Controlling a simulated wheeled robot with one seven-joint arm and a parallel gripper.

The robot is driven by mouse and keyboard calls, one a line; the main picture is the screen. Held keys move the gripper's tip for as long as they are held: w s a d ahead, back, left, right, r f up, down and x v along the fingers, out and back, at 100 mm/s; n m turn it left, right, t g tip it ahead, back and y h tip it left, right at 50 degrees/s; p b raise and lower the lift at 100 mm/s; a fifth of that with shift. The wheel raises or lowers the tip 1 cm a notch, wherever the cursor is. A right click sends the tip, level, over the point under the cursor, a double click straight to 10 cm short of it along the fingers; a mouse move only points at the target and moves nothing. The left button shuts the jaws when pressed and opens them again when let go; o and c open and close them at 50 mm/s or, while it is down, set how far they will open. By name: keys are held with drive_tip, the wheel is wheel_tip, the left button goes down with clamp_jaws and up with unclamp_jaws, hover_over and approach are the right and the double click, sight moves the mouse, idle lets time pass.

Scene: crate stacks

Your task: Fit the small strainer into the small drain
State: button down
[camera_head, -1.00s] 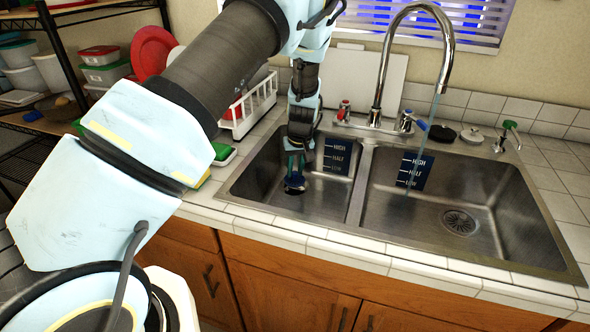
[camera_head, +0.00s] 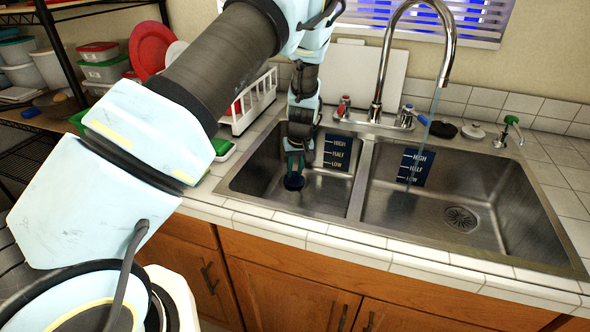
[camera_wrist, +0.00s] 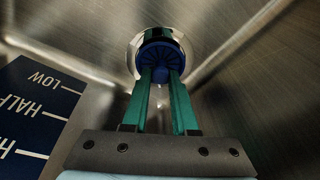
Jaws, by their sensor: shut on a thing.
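My gripper (camera_head: 294,163) reaches down into the left, smaller basin of the sink. Its green fingers (camera_wrist: 163,82) are shut on the small strainer (camera_wrist: 160,58), a dark blue ribbed disc that also shows in the head view (camera_head: 293,182). In the wrist view the strainer lies over the small drain, whose pale metal ring (camera_wrist: 134,47) shows around its edge. The strainer hides most of the drain. I cannot tell whether it is seated in the opening or just above it.
The right basin has a larger drain (camera_head: 461,219) with slots. A divider (camera_head: 359,185) separates the basins. Blue level plates (camera_head: 338,153) are on the back walls. The faucet (camera_head: 380,75) rises behind, with a thin stream over the right basin. A dish rack (camera_head: 250,105) stands at the left.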

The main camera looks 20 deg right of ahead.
drive_tip(key=shift+f+b, duration=0.3)
drive_tip(key=shift+f, duration=0.25)
drive_tip(key=c, duration=0.6)
unclamp_jaws()
drive_tip(key=shift+r, duration=0.1)
drive_tip(key=b+v, duration=0.2)
drive_tip(key=v, duration=0.8)
drive_tip(key=shift+r, duration=0.3)
